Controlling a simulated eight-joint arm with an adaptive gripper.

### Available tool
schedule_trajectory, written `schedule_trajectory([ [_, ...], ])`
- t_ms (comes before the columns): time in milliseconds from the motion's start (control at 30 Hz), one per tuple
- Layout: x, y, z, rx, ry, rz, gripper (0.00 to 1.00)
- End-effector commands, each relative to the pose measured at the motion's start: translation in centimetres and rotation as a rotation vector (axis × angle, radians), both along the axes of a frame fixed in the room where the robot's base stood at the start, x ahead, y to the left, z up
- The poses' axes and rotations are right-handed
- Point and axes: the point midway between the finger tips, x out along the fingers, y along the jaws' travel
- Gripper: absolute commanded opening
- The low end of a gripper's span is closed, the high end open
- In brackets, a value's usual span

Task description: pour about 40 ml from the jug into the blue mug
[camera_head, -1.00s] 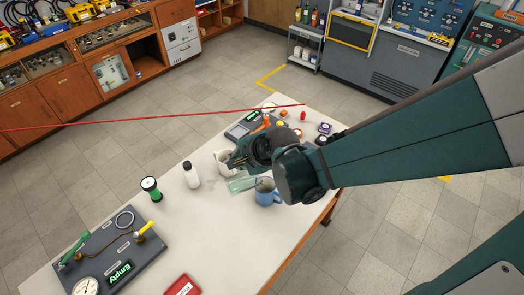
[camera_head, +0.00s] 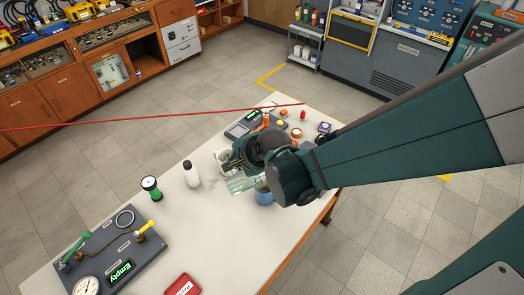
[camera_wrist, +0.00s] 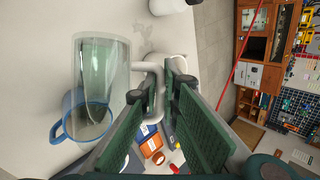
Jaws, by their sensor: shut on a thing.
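My gripper is shut on this handle. The blue mug (camera_head: 264,197) stands on the table to the lower right of the jug, partly covered by my arm. In the wrist view the mug (camera_wrist: 68,127) is at the left, partly seen through a clear glass vessel (camera_wrist: 102,62). I cannot tell whether the jug touches the table.
A white bottle (camera_head: 192,176) and a green-black cylinder (camera_head: 151,188) stand left of the jug. A grey patch (camera_wrist: 150,27) marks the table. Several small items lie beyond my gripper.

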Motion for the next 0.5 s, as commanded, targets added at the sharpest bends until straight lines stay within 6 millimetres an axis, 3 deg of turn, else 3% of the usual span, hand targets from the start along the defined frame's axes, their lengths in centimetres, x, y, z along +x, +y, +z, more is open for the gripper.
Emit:
schedule_trajectory([
  [267, -0.12, 0.71, -0.69, -0.144, -0.054, 0.003, 0.00],
  [500, -0.06, 0.56, -0.64, -0.163, -0.060, -0.001, 0.00],
])
